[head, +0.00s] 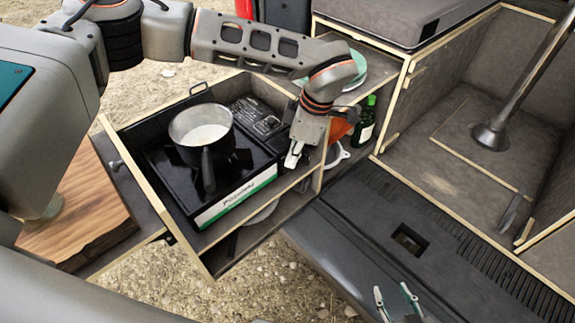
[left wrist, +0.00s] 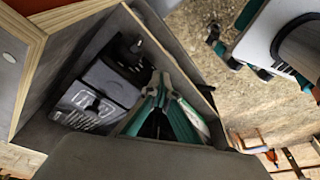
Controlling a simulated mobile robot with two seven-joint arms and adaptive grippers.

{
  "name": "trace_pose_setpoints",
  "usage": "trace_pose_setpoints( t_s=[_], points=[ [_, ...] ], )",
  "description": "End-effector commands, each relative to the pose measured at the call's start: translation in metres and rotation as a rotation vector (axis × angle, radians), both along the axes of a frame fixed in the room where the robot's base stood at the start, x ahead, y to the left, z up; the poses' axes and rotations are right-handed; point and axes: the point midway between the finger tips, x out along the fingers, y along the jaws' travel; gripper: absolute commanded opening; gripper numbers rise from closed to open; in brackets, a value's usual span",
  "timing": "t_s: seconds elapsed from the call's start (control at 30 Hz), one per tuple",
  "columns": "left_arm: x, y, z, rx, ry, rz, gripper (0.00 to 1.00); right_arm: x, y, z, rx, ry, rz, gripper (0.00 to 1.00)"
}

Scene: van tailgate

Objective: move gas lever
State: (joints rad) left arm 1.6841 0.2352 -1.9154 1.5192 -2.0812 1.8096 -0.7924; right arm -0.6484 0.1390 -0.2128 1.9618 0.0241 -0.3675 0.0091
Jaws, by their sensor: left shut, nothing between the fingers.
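A black gas stove (head: 165,170) with a label on its front edge sits in the pulled-out wooden drawer; its dark casing (left wrist: 95,100) also shows in the left wrist view. My left gripper (head: 293,154) reaches down at the right end of the stove, shut and empty; its fingers (left wrist: 165,112) lie close together beside the casing in the left wrist view. I cannot make out the gas lever; the gripper covers part of that end of the stove. My right gripper (head: 395,302) is at the bottom edge of the head view, its fingers apart and empty.
A pot (head: 202,128) with pale contents stands on the stove, its handle toward the front. A green bottle (head: 365,120) and an orange item (head: 338,126) are right of the left gripper. A wooden board (head: 75,220) lies left; the tailgate (head: 345,240) is clear.

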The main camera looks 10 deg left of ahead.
Motion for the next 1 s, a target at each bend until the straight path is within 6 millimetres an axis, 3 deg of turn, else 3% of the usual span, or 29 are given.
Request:
trace_pose_setpoints(
  t_s=[0.17, 0.37, 0.67, 1.0],
  points=[
    [-0.001, 0.0, -0.022, 0.002, 0.005, -0.001, 0.0, -0.002, 0.0, -0.011, 0.0, 0.007, 0.0, 0.4],
    [-0.001, -0.001, -0.017, 0.001, 0.002, 0.0, 0.0, -0.002, 0.0, -0.009, -0.001, 0.007, -0.001, 0.4],
    [0.002, -0.03, -0.007, 0.002, 0.002, -0.002, 0.0, -0.001, 0.0, -0.005, -0.001, 0.002, 0.0, 0.4],
    [0.002, -0.031, -0.004, 0.001, 0.001, -0.001, 0.0, -0.002, -0.002, -0.006, -0.004, 0.004, 0.001, 0.4]
  ],
)
